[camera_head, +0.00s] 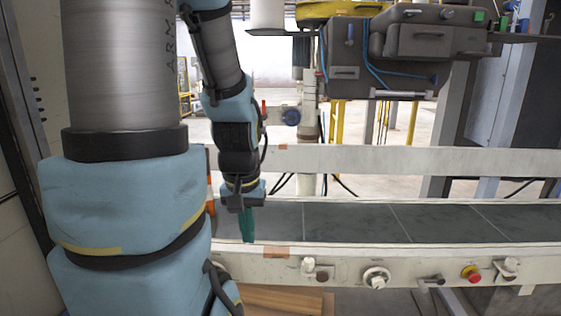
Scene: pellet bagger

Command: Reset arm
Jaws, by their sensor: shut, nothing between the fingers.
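My arm fills the left of the head view, with blue covers and grey links. My gripper (247,225) hangs at the arm's end, pointing down, with green fingers. The fingers are shut together and nothing shows between them. They are in front of or over the left part of the conveyor belt (345,223); the exact height above it is hard to tell. The left end of the belt is hidden behind my arm.
The conveyor's near rail (430,261) carries a red button (471,273), a round knob (376,277) and small levers. A dark machine head (415,40) hangs above the belt at upper right. A wooden board (285,300) lies below the rail. The visible belt is empty.

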